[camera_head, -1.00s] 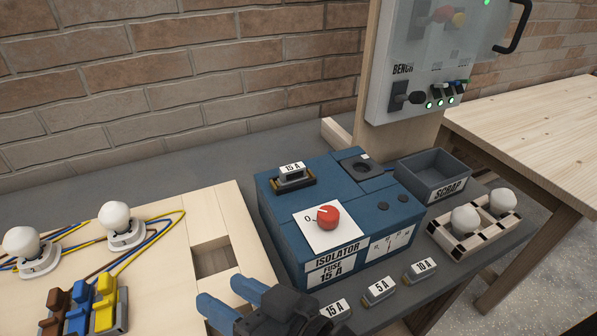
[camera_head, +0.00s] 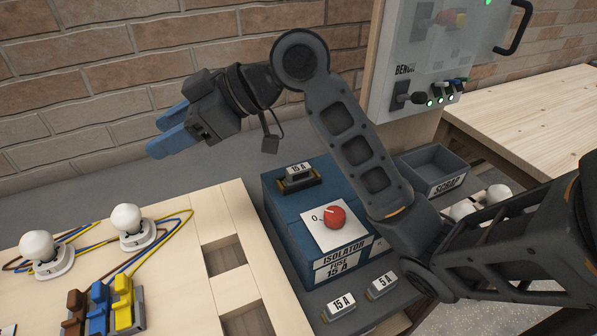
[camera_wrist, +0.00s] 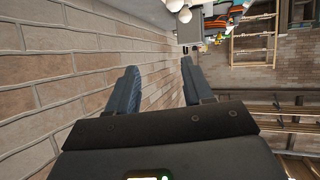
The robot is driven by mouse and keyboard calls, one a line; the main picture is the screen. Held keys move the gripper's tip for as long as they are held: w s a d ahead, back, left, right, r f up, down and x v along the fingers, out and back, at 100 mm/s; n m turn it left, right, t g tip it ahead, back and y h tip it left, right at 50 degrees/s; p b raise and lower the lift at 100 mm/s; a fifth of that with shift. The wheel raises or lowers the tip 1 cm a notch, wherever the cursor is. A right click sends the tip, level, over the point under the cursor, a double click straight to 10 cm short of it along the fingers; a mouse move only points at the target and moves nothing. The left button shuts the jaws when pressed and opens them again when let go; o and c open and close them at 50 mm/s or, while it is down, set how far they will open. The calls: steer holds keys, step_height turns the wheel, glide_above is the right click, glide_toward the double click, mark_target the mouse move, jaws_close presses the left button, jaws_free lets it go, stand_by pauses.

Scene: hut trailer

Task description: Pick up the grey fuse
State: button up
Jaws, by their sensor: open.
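A fuse marked 15 A (camera_head: 341,306) and a fuse marked 5 A (camera_head: 381,286) lie on the bench in front of the blue isolator box (camera_head: 288,232); both have white tops and greyish bodies. Another 15 A fuse (camera_head: 298,171) sits in a holder on top of the box. I cannot tell for sure which one is the grey fuse. My gripper (camera_head: 161,131) is open and empty, raised before the brick wall, up and left of the box. In the wrist view, my gripper (camera_wrist: 158,66) has its fingers apart with nothing between them.
A red knob (camera_head: 335,217) stands up on the box. The scrap bin (camera_head: 433,170) and white bulbs are to the right, partly behind my arm. A wooden wiring board (camera_head: 190,285) with bulbs and coloured terminals fills the left. A control panel (camera_head: 430,60) stands behind.

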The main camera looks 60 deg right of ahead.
steer(key=s+d+f+n+g+h, duration=0.2)
steer(key=s+d+g+h, duration=0.15)
steer(key=s+d, duration=0.4)
steer(key=n+g+h, duration=0.1)
steer(key=g+h, duration=0.1)
steer(key=g, duration=0.3)
glide_toward(299, 168)
steer(key=f, duration=0.2)
steer(key=shift+s+f+p, duration=0.15)
steer(key=shift+f+p, duration=0.15)
steer(key=shift+f, duration=0.45)
steer(key=b+x, duration=0.2)
steer(key=x, duration=0.3)
steer(key=shift+w+a+b, duration=0.3)
steer(key=shift+w+b, duration=0.1)
steer(key=shift+c, duration=0.4)
jaws_close()
